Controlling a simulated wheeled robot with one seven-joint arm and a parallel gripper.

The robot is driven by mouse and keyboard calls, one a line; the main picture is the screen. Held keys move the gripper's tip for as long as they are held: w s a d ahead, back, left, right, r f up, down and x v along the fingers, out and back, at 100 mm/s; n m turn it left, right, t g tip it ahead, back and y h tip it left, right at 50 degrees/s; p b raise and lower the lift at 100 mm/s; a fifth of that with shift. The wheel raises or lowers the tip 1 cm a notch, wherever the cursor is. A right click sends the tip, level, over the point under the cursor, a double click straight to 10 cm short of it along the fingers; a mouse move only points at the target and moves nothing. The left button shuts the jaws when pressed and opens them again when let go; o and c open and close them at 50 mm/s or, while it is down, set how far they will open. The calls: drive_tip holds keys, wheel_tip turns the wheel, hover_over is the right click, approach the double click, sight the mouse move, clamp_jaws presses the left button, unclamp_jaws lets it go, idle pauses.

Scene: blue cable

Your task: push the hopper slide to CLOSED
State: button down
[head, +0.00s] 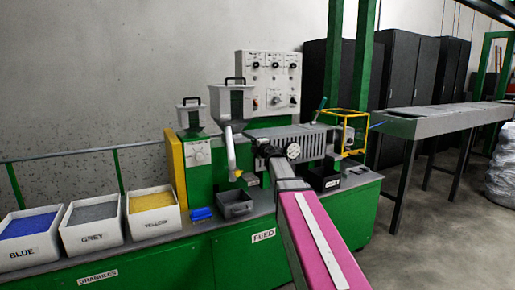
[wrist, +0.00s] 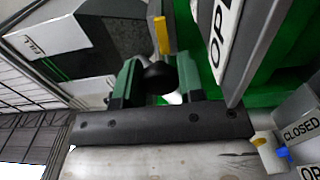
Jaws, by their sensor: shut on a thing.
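In the wrist view my gripper (wrist: 157,82) has its two green fingers on either side of a round black knob (wrist: 157,75) and is shut on it. A grey plate with a partly cut-off OPEN label (wrist: 221,35) runs beside the fingers. A CLOSED label (wrist: 300,132) shows at the lower right, with part of another OP label below it. In the head view the large grey hopper (head: 232,103) stands on the green machine, above a slanting pipe (head: 231,155). My pink arm reaches to the machine just right of this pipe; the fingertips and knob are hard to make out there.
Bins of blue (head: 28,225), grey (head: 93,212) and yellow granules (head: 151,202) stand at the left. A small grey tray (head: 235,204) sits below the pipe. A ribbed grey barrel (head: 312,142) and yellow frame (head: 347,130) lie right of my arm.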

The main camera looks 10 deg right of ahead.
drive_tip(key=shift+w, duration=0.2)
drive_tip(key=c, duration=0.7)
unclamp_jaws()
drive_tip(key=shift+a, duration=0.1)
drive_tip(key=v, duration=1)
drive_tip(key=shift+s, duration=0.35)
